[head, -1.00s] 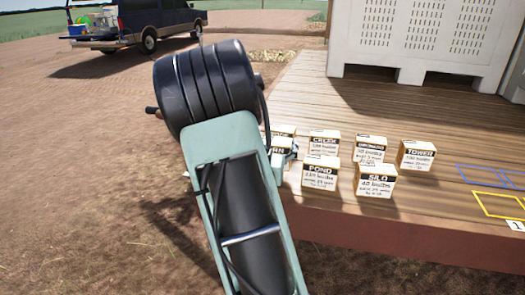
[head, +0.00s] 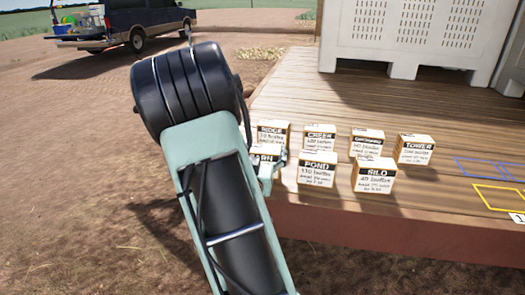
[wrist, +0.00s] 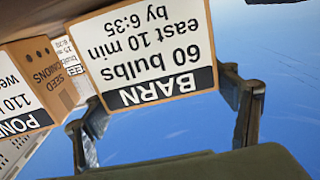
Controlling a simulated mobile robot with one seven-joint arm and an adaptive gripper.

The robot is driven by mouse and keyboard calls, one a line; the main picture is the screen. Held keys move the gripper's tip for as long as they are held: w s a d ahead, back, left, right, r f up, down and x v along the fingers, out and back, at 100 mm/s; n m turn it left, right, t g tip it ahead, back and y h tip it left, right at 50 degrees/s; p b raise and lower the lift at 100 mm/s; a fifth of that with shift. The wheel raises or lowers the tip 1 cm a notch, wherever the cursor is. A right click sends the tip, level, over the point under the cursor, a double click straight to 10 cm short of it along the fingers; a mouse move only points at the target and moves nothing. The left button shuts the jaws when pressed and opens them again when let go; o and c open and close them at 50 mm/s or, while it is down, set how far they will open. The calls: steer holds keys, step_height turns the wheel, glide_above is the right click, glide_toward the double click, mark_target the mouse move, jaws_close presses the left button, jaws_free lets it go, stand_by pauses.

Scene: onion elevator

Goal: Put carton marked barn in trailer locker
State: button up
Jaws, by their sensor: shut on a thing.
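The carton marked BARN (wrist: 160,45) fills the middle of the wrist view, its label upside down, reading 60 bulbs, east 10 min, by 6:35. My gripper (wrist: 165,106) has a finger on either side of this carton and is shut on it. In the head view my gripper (head: 272,170) is at the left edge of the wooden deck, mostly behind my arm. Only the end of the BARN label (head: 268,158) shows there, beside the POND carton. I cannot make out a trailer locker in these views.
On the deck (head: 445,190) stand cartons marked POND (head: 318,171), SILO (head: 374,176), CREEK (head: 320,139), TOWER (head: 415,150) and RIDGE (head: 273,133). A white bin (head: 400,40) stands behind. A dark pickup (head: 145,22) is parked far left. Open dirt (head: 70,170) lies left.

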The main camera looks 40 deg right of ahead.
mark_target(262, 154)
steer(key=shift+f, duration=0.15)
steer(key=o, duration=1.6)
steer(key=shift+s+a+p, duration=0.1)
steer(key=shift+a+p, duration=0.05)
steer(key=shift+p, duration=0.25)
steer(key=v, duration=0.3)
steer(key=b+v, duration=0.1)
steer(key=v, duration=0.1)
steer(key=shift+s+r, duration=0.2)
steer(key=shift+r, duration=0.1)
steer(key=shift+r+p, duration=0.25)
steer(key=shift+p, duration=1.4)
